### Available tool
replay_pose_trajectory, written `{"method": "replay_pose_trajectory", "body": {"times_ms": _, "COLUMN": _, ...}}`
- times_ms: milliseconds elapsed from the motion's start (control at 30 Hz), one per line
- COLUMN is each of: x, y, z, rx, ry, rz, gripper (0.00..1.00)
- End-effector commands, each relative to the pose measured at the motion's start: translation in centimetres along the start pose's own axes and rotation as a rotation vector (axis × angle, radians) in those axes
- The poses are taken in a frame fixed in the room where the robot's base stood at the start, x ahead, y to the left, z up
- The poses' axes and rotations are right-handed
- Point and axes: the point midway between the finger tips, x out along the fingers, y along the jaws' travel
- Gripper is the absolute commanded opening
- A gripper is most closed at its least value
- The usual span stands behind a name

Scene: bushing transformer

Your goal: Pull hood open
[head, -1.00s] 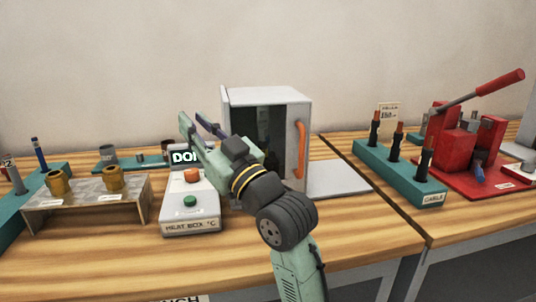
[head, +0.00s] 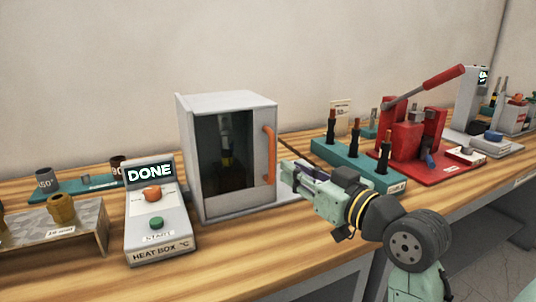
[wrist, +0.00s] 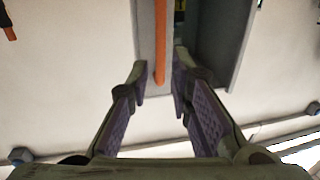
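The grey hood (head: 223,104) of the heat box stands on the bench with a dark window in front; its door looks closed. Its vertical orange handle (head: 269,155) is on the right side of the front. My gripper (head: 287,171) is just right of the handle in the head view, pointing at the box. In the wrist view my gripper (wrist: 160,82) is open, and the orange handle (wrist: 160,40) runs up between and beyond the fingertips. Whether the fingers touch it cannot be told. A dark item inside shows dimly through the window.
The heat box control panel (head: 160,221) reads DONE and stands left of the hood. A stand with brass bushings (head: 62,207) is at far left. A teal cable rack (head: 349,164) and red press (head: 411,135) are right, behind my arm. The front bench strip is clear.

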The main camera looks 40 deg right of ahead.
Motion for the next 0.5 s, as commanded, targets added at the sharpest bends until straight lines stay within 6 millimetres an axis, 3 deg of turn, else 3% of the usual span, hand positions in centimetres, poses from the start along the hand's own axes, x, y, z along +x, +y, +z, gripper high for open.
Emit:
{"method": "replay_pose_trajectory", "body": {"times_ms": 300, "x": 6.1, "y": -0.1, "z": -0.3, "rx": 0.001, "ry": -0.002, "rz": -0.002, "gripper": 0.2}}
{"method": "replay_pose_trajectory", "body": {"times_ms": 500, "x": 8.1, "y": 0.0, "z": -0.2, "rx": 0.0, "ry": 0.001, "rz": -0.001, "gripper": 0.2}}
